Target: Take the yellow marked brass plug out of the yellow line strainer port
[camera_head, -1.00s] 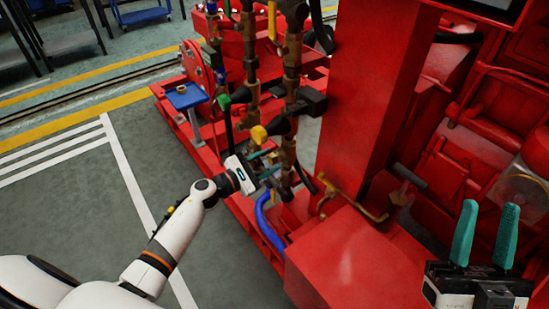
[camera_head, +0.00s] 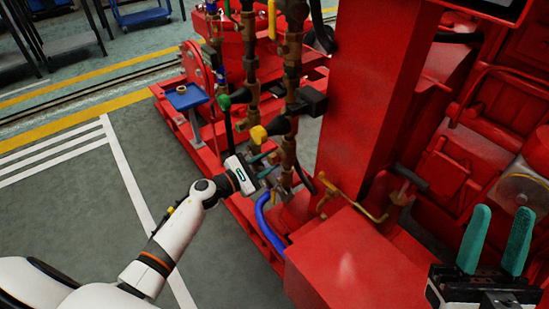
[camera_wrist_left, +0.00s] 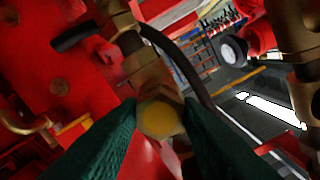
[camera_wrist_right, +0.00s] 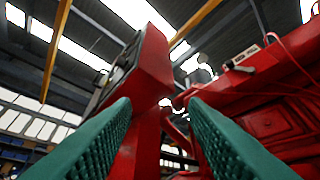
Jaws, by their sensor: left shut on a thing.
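The yellow marked brass plug (camera_wrist_left: 160,119) shows its yellow hex face in the left wrist view, at the lower end of a brass fitting (camera_wrist_left: 153,78). I take this fitting for the yellow line strainer port. My left gripper (camera_wrist_left: 163,130) has its green fingers on both sides of the plug and is shut on it. How much of the plug is still in the port is hidden. In the head view my left gripper (camera_head: 264,165) is low beside the brass pipes, and the plug is too small to make out. My right gripper (camera_head: 497,240) is open and empty at lower right.
A yellow-ended valve part (camera_head: 258,134) sits just above my left gripper, and a green-ended one (camera_head: 224,102) is further left. A blue hose (camera_head: 263,213) curves below. A red column (camera_head: 365,95) and red box (camera_head: 350,265) stand to the right. The floor at left is clear.

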